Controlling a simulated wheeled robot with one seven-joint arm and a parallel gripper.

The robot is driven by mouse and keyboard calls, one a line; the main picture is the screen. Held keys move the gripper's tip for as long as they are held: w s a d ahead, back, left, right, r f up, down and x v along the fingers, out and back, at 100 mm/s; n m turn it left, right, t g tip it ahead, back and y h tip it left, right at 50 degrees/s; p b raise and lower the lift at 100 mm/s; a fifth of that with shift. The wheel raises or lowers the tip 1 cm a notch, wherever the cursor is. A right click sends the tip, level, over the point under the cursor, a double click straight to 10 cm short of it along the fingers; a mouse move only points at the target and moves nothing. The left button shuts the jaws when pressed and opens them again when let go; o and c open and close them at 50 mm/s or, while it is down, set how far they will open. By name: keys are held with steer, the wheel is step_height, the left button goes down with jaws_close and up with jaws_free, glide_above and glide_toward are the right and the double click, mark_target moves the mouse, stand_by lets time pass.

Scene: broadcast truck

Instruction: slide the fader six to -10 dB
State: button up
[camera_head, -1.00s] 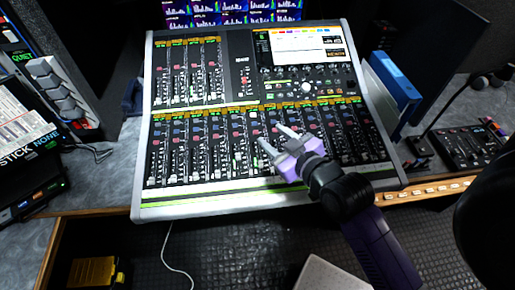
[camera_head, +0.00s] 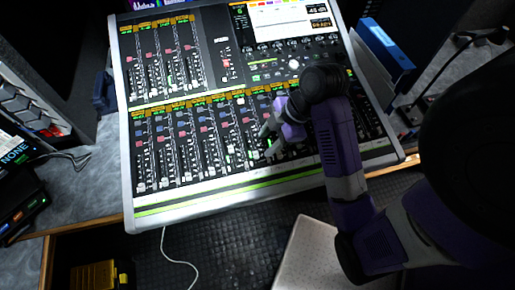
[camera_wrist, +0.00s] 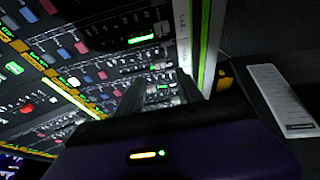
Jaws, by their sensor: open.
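The mixing console (camera_head: 128,150) fills the middle of the head view, with a lower bank of several vertical faders (camera_head: 180,165) and a shorter upper bank. Fader six is not readable by label in these frames. My gripper (camera_head: 267,142) is over the lower bank, right of its middle, with its fingers open and pointing down at the fader strips. In the wrist view the two dark fingers (camera_wrist: 158,92) reach down among the fader caps near the console's front edge. I cannot tell whether a cap lies between them or whether they touch the panel.
A green-lit strip (camera_head: 230,190) runs along the console's front edge. A blue binder (camera_head: 385,52) stands at the right. A white cable (camera_head: 177,262) hangs at the lower left.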

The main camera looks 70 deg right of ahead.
mark_target(256, 153)
steer(key=x, duration=0.7)
steer(key=shift+s, duration=0.1)
jaws_close()
stand_by(1.3)
